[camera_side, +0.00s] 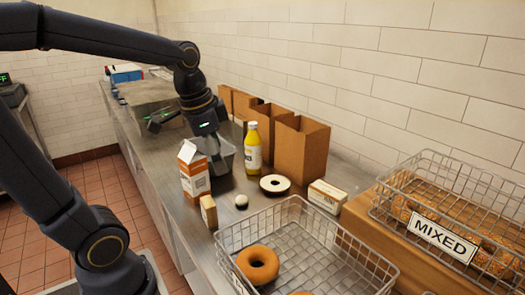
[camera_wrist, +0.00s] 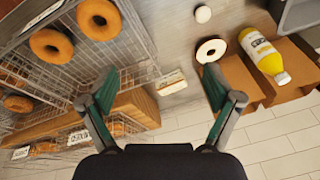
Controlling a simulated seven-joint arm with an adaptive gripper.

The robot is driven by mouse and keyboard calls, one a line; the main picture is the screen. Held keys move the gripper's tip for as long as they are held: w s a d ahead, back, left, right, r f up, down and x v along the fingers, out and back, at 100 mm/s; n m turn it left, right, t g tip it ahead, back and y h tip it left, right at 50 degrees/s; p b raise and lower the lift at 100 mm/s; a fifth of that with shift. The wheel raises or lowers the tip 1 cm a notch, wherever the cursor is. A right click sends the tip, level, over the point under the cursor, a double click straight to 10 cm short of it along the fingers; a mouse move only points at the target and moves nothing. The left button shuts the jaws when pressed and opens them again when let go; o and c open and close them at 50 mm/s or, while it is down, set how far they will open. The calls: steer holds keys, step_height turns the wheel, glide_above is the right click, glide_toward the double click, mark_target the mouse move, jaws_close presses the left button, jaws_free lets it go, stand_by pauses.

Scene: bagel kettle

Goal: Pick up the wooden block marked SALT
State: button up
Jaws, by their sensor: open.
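A small wooden block with a pale, lettered face (camera_side: 327,196) lies on the steel counter beside the near wire basket. It also shows in the wrist view as a lettered block (camera_wrist: 171,82), between my fingertips in the picture but well beyond them. A second small wooden block (camera_side: 208,212) stands at the counter's front edge by the carton. The lettering on both is too small to read, so I cannot tell which says SALT. My gripper (camera_wrist: 158,85) is open and empty. In the side view it is raised above the counter, apart from both blocks.
Around the blocks are an orange-and-white carton (camera_side: 194,172), yellow bottle (camera_side: 253,148), white-topped ring (camera_side: 274,184), white egg-like ball (camera_side: 241,201) and paper bags (camera_side: 302,147). A wire basket (camera_side: 300,204) holds bagels; a MIXED basket (camera_side: 440,160) stands on wood at right. A tiled wall is behind.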

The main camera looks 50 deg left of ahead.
steer(key=n+g, duration=0.1)
steer(key=g, duration=0.1)
glide_above(207, 201)
steer(key=w+d, duration=0.1)
steer(key=d, duration=0.2)
step_height(207, 201, down, 4)
step_height(207, 201, down, 3)
steer(key=a+n+g, duration=0.1)
steer(key=a, duration=0.2)
steer(key=shift+n+h, duration=0.3)
steer(key=f, duration=0.7)
steer(key=s+f, duration=0.1)
steer(key=f, duration=0.2)
steer(key=shift+a+f, duration=0.1)
steer(key=shift+f, duration=0.2)
steer(key=shift+d+f, duration=0.15)
steer(key=shift+f, duration=1.45)
steer(key=shift+d+f, duration=0.1)
steer(key=shift+f, duration=1.45)
steer(key=shift+c, duration=0.4)
steer(key=c, duration=1.2)
